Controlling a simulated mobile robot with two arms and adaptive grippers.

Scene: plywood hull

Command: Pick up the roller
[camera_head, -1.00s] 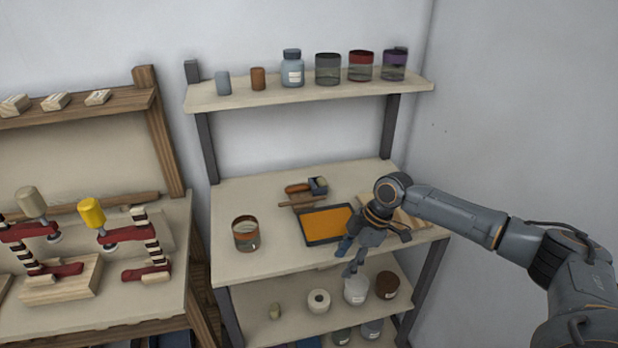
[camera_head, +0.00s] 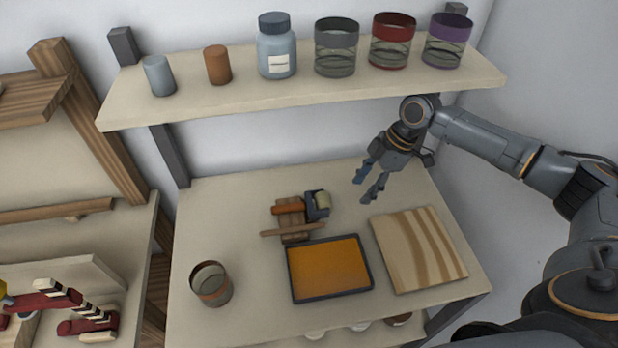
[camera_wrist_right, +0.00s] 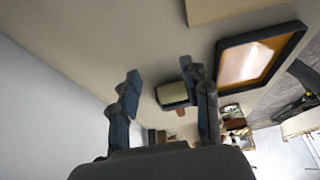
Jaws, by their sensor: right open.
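The roller lies on the bench at the back middle in the head view, with a pale olive sleeve in a dark frame (camera_head: 317,205) and an orange-brown handle to the left. The handle lies across a small slatted wooden piece (camera_head: 293,229). My right gripper (camera_head: 367,188) is open and empty, to the right of the roller and apart from it, with its fingers pointing down and left. In the right wrist view the roller's sleeve (camera_wrist_right: 172,94) shows between the spread fingers, beyond them. One finger partly hides its frame. My left gripper is not in view.
An orange paint tray (camera_head: 328,268) and a striped wooden board (camera_head: 418,248) lie in front. A shelf (camera_head: 300,94) with several jars hangs above. The bench right of the roller is clear.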

